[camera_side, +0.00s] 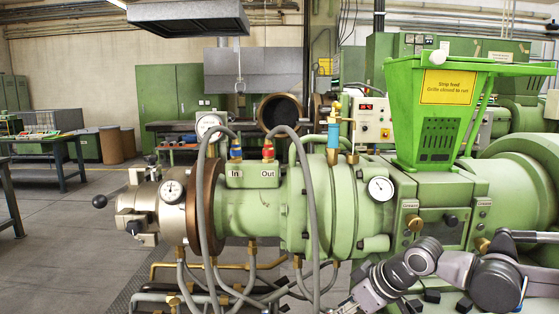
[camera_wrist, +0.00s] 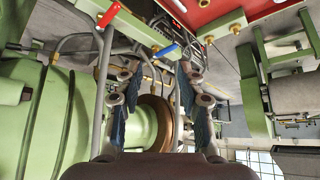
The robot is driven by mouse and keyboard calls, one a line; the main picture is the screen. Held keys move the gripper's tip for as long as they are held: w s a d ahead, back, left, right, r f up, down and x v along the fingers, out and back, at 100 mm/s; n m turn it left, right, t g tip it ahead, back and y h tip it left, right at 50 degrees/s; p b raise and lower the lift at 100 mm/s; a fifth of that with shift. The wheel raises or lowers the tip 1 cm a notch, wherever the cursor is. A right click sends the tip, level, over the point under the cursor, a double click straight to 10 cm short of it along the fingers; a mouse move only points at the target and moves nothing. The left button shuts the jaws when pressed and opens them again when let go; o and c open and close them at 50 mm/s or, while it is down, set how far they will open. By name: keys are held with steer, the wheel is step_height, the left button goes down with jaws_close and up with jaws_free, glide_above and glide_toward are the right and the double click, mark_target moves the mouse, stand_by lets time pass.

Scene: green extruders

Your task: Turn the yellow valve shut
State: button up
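I cannot pick out a clearly yellow valve handle in either view. A yellow-brass upright fitting (camera_side: 352,150) stands on top of the green barrel (camera_side: 255,212) in the side view. A blue handle (camera_side: 236,149) marked In and a red handle (camera_side: 268,149) marked Out sit left of it. The wrist view shows a red handle (camera_wrist: 109,14) and a blue handle (camera_wrist: 167,51) on pipes. My gripper (camera_wrist: 158,78) is open, its blue-padded fingers apart with nothing held between them. In the side view it is low at the bottom edge, partly cut off, below the barrel.
Grey hoses (camera_side: 311,205) loop over and under the barrel. Brass pipes (camera_side: 205,266) run beneath it. A green hopper (camera_side: 435,115) rises at the right, with a gauge (camera_side: 380,189) left of its base. Open floor (camera_side: 60,250) lies at the left.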

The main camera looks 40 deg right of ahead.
steer(key=w+d+r+n+h, duration=0.4)
steer(key=d+r+n, duration=0.1)
steer(key=d+r, duration=0.3)
steer(key=n+t+h, duration=0.6)
steer(key=n+h, duration=0.3)
steer(key=n, duration=1.1)
glide_toward(340, 107)
steer(key=x, duration=1.3)
jaws_close()
